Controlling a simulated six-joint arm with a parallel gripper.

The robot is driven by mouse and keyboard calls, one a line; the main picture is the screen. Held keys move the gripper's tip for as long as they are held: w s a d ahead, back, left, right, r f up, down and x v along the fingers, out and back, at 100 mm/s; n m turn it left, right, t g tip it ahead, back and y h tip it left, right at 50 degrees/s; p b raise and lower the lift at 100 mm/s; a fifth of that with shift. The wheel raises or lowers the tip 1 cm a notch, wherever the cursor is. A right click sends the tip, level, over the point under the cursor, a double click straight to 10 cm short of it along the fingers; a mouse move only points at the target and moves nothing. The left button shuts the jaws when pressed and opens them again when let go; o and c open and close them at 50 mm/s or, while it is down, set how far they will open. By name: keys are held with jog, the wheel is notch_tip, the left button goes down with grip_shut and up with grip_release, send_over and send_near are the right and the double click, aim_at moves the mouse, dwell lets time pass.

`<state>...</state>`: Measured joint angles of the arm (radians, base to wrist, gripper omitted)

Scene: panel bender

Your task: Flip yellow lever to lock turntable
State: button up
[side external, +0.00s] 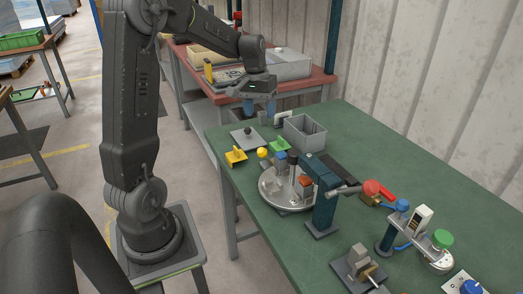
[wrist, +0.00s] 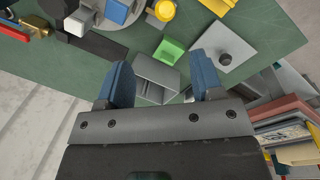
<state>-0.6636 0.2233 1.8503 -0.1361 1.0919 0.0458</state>
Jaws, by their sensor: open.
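The round metal turntable (side external: 271,190) sits on the green bench, with small blocks on top. A yellow ball knob (side external: 262,153) is at its far edge, and I take it to be the lever's end; its shaft is not clear. In the wrist view the yellow knob (wrist: 162,10) is at the top, beside the turntable's rim. My gripper (side external: 259,108) is open and empty, above the far end of the bench, beyond the knob and apart from it. In the wrist view my gripper's blue fingers (wrist: 163,78) are spread wide over a grey box.
A grey open box (side external: 305,133), a green block (side external: 280,144), a grey plate with a black knob (side external: 248,137) and a yellow bracket (side external: 236,156) stand near the turntable. A dark teal post with an arm (side external: 324,205) rises on its near side. A red-topped table is behind.

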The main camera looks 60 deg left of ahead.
aim_at(262, 150)
jog(key=shift+m, duration=0.4)
jog(key=f, duration=0.9)
jog(key=d+f, duration=0.1)
jog(key=f, duration=0.3)
jog(key=shift+f, duration=0.25)
grip_shut()
